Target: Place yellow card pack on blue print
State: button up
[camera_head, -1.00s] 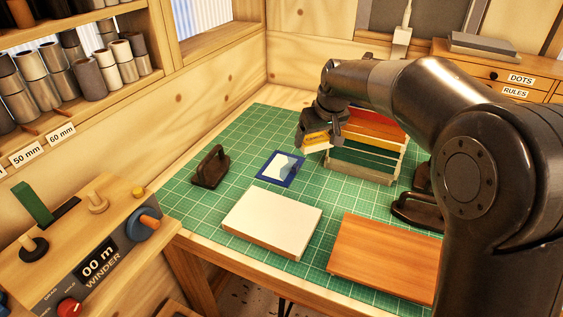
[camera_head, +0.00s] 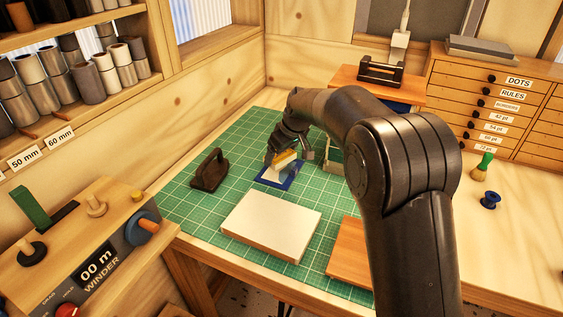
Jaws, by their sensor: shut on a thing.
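The yellow card pack (camera_head: 285,157) has a yellow top edge and a pale lower face. My gripper (camera_head: 288,152) is shut on it and holds it over the blue print (camera_head: 291,184). The blue print is a dark blue-bordered sheet with a pale picture, lying on the green mat. The pack and gripper hide its upper part. I cannot tell whether the pack touches the print.
A dark-handled block (camera_head: 209,170) stands left of the print. A white-topped board (camera_head: 271,226) lies in front of it and a brown board (camera_head: 347,255) to the right, partly behind my arm. The green cutting mat (camera_head: 190,205) has free room at left.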

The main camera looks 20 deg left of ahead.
aim_at(284, 157)
jog(key=shift+f, duration=1.75)
jog(key=shift+f, duration=0.1)
jog(key=o, duration=0.9)
jog(key=shift+o, duration=0.2)
jog(key=v, duration=1.2)
